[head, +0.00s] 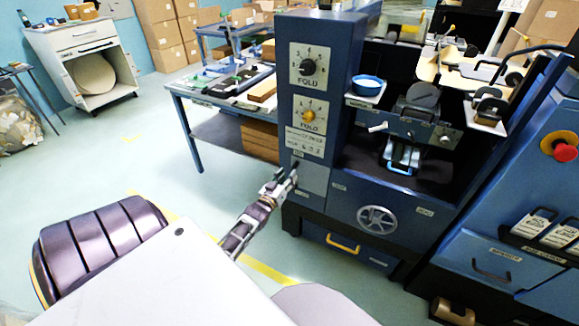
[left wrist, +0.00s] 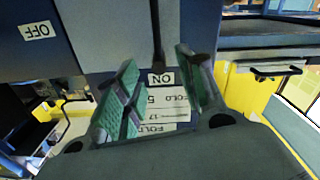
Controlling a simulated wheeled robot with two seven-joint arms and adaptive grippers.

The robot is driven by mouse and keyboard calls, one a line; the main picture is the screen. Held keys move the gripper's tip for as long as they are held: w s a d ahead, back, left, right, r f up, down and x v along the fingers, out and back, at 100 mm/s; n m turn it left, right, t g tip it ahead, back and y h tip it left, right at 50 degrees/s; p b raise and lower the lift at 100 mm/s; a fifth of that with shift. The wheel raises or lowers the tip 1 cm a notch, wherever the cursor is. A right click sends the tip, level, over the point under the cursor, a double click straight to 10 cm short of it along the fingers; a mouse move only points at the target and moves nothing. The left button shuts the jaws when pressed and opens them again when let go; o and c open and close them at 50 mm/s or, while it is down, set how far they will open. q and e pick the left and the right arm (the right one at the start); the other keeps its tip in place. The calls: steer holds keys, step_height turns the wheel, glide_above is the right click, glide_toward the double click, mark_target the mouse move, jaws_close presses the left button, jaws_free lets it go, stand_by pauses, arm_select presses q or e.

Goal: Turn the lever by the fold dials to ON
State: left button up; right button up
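The fold dials, one with a black knob (head: 307,67) and one with a yellow knob (head: 308,115), sit on the blue machine column. Below them is a grey lever plate (head: 312,179). In the left wrist view a dark narrow bar (left wrist: 157,35), apparently the lever, runs toward the ON label (left wrist: 161,79). The OFF label (left wrist: 37,30) is off to the left there. My left gripper (head: 283,181) is at the plate's left side; in the wrist view its green-padded fingers (left wrist: 162,92) are apart, nothing visibly clamped between them. Contact with the bar cannot be told. My right gripper is out of view.
A handwheel (head: 377,219) and a drawer with a yellow handle (head: 343,243) are low on the machine. A blue worktable (head: 188,92) stands behind to the left. A red emergency button (head: 565,152) is far right.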

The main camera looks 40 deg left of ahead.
arm_select(q)
steer(key=shift+v, duration=2.35)
